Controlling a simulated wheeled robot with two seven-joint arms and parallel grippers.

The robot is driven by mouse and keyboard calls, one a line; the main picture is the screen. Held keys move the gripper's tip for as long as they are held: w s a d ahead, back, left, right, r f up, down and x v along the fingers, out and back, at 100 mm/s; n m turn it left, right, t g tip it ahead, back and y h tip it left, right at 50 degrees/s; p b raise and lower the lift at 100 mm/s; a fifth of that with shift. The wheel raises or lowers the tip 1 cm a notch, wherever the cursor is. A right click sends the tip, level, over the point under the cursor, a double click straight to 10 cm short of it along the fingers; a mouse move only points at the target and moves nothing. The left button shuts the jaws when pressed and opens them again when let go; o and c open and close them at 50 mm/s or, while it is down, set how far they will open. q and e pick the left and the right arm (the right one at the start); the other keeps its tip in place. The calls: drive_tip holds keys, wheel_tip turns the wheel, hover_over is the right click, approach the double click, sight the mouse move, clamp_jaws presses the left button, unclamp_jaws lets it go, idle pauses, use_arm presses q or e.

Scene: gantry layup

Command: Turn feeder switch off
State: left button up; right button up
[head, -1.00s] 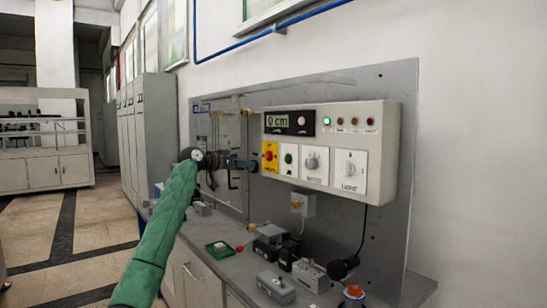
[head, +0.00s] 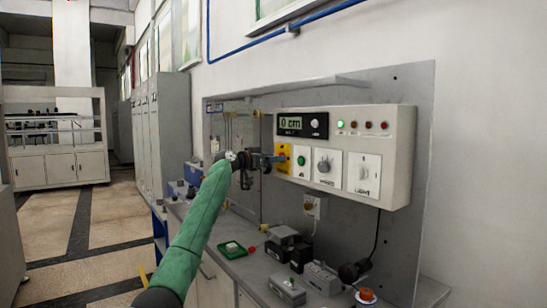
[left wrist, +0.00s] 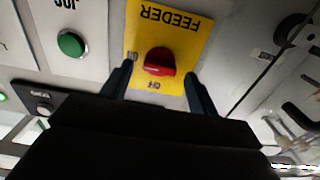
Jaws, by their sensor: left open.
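The feeder switch is a red knob (left wrist: 160,62) on a yellow plate (left wrist: 190,28) marked FEEDER, seen upside down in the left wrist view. An OFF mark shows on the plate beside the knob. In the head view the yellow plate (head: 283,152) is at the left end of the grey control box (head: 398,150), and my gripper partly hides it. My left gripper (left wrist: 158,84) is open, with one dark finger on each side of the knob and a gap to it. In the head view the left gripper (head: 277,160) points at the plate. My right gripper is not in view.
Beside the plate are a green button (head: 301,161), a grey rotary knob (head: 324,165) and a light switch (head: 362,172). A display (head: 302,124) reads 0 cm. Small boxes and a green tray (head: 232,250) stand on the bench below.

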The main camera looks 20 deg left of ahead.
use_arm(q)
drive_tip(key=shift+w+d, duration=0.2)
drive_tip(key=shift+w, duration=0.05)
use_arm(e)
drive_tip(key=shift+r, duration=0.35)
use_arm(q)
drive_tip(key=c, duration=1)
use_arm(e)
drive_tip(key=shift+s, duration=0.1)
use_arm(q)
drive_tip(key=shift+r, duration=0.1)
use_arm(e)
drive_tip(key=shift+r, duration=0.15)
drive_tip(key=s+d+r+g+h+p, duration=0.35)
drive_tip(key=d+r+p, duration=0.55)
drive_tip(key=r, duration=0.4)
use_arm(q)
drive_tip(key=shift+w+a+n+p, duration=0.1)
drive_tip(key=shift+n+p, duration=0.1)
drive_tip(key=shift+n, duration=4.35)
drive_tip(key=shift+a+n+p, duration=0.1)
drive_tip(key=shift+n+p, duration=0.05)
drive_tip(key=shift+n, duration=4.4)
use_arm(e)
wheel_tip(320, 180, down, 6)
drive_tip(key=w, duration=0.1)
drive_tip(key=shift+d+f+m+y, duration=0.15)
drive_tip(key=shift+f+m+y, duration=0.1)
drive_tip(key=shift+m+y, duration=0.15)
